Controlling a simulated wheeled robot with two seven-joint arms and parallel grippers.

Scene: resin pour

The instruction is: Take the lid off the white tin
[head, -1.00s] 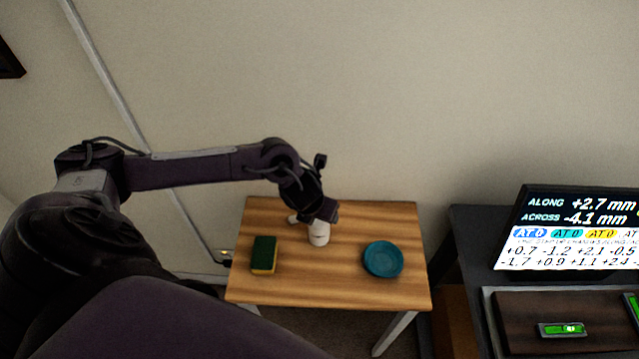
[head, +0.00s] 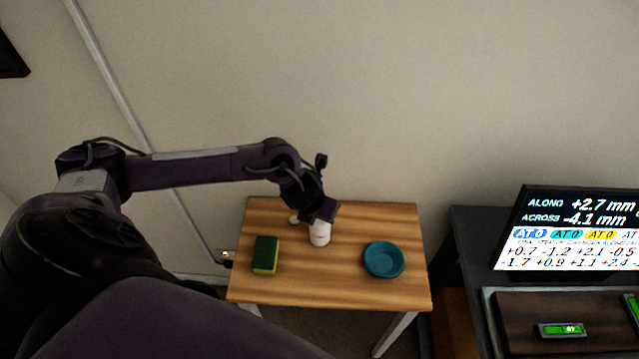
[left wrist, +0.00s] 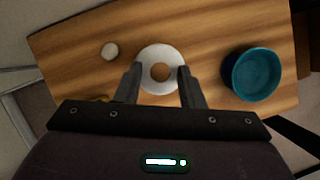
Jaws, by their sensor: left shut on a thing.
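The white tin (head: 320,236) stands upright on the small wooden table, directly under my left gripper (head: 318,218). In the left wrist view its round white lid (left wrist: 146,59) is seen from above, with a tan round centre. The fingers of my left gripper (left wrist: 160,88) lie on either side of the lid, shut on it. The head view shows no clear gap between lid and tin; the gripper partly hides the top. My right gripper is not in view.
On the table (head: 340,285), a green and yellow sponge (head: 265,254) lies left and a teal bowl (head: 384,260) sits right. A small white round thing (left wrist: 110,50) stands near the tin. A dark bench with a display (head: 570,230) is at the right. The table's front is clear.

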